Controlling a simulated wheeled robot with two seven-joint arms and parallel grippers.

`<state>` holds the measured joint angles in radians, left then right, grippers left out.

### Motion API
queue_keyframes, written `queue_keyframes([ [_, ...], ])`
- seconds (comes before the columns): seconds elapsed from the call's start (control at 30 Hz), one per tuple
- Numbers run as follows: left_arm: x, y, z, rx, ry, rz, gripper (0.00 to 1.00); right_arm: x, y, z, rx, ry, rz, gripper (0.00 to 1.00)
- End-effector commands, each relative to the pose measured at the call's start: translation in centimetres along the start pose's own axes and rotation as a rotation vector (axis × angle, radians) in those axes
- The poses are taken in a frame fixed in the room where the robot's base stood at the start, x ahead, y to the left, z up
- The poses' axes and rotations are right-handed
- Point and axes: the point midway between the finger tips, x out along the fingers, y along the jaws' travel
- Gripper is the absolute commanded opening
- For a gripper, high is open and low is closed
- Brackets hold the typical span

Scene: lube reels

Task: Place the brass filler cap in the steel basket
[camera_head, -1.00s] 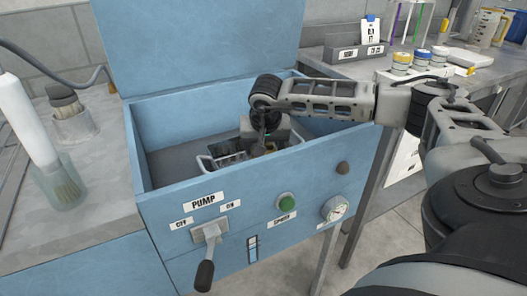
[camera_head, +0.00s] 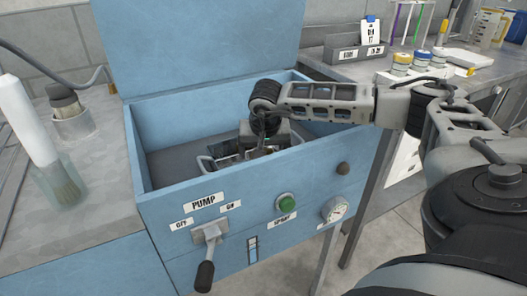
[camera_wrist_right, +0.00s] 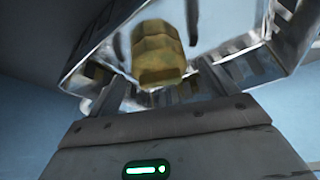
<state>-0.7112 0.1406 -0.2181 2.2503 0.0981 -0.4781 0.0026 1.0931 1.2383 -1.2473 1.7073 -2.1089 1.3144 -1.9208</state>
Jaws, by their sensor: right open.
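The steel basket (camera_head: 206,164) sits inside the blue pump tank. Its far and right parts are hidden behind my right arm. The brass filler cap (camera_wrist_right: 158,54) shows in the right wrist view, blurred, against the shiny basket metal (camera_wrist_right: 215,35). It appears to be in the basket, just beyond my open fingers. My right gripper (camera_wrist_right: 165,92) points down into the tank at the basket; its fingers are apart and do not visibly grip the cap. In the head view the right gripper (camera_head: 264,148) mostly hides the cap. My left gripper is out of view.
The tank's front wall (camera_head: 230,175) and raised lid (camera_head: 200,40) bound the opening. A brush in a glass (camera_head: 62,185) stands on the left bench.

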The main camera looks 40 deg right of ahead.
Motion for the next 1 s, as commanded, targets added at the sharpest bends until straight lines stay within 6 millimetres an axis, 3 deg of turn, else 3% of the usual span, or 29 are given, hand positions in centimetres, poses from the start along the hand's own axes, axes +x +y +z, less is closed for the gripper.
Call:
queue_keyframes([
  [0.3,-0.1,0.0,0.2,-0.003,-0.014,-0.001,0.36,-6.7,0.0,-0.1,-0.001,0.004,-0.003,0.85],
  [0.5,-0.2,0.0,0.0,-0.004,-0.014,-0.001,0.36,-10.0,-0.1,-0.1,-0.001,0.002,-0.002,0.85],
  [0.7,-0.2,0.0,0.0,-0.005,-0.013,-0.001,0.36,-11.3,0.0,0.0,0.0,0.001,-0.001,0.85],
  [1.0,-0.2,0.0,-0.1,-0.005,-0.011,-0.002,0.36,-11.3,0.0,0.0,0.0,0.0,0.0,0.85],
])
